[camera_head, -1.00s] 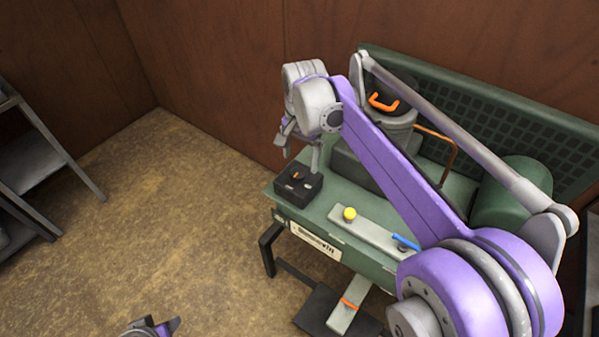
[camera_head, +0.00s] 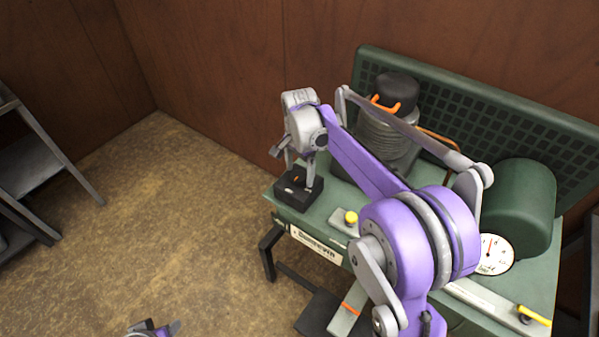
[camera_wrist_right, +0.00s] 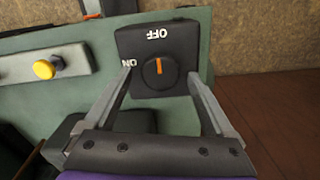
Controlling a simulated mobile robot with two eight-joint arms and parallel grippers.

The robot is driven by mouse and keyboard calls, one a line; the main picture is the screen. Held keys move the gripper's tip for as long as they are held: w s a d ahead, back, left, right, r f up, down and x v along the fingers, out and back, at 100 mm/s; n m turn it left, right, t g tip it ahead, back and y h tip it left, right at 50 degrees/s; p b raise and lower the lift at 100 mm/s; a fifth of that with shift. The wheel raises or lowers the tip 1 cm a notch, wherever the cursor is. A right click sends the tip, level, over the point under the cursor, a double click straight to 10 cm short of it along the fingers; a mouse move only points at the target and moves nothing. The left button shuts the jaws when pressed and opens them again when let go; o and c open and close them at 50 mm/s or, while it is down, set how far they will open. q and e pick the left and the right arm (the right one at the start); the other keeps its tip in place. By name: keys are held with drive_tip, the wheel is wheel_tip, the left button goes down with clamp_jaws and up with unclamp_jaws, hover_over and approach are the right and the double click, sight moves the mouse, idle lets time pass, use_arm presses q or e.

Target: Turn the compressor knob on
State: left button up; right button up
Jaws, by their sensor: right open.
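The compressor knob (camera_wrist_right: 159,72) is round and black with an orange mark, on a black switch box (camera_wrist_right: 127,42). The mark points toward the OFF label (camera_wrist_right: 160,33); the ON label (camera_wrist_right: 128,64) is to its left. In the head view the switch box (camera_head: 288,198) sits at the left end of the green compressor (camera_head: 330,208). My right gripper (camera_wrist_right: 160,76) is open, its fingers on either side of the knob in the wrist view; I cannot tell whether they touch it. My left gripper (camera_head: 156,330) shows only partly at the bottom edge, away from the compressor.
A yellow button (camera_head: 351,217) is on a panel to the right of the switch box. A pressure gauge (camera_head: 493,254), a green tank (camera_head: 522,205) and a yellow lever (camera_head: 534,315) are further right. A grey shelf (camera_head: 45,165) stands left; the floor between is clear.

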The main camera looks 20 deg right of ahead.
drive_tip(key=shift+f, duration=0.35)
drive_tip(key=c, duration=1.4)
drive_tip(key=shift+o, duration=0.2)
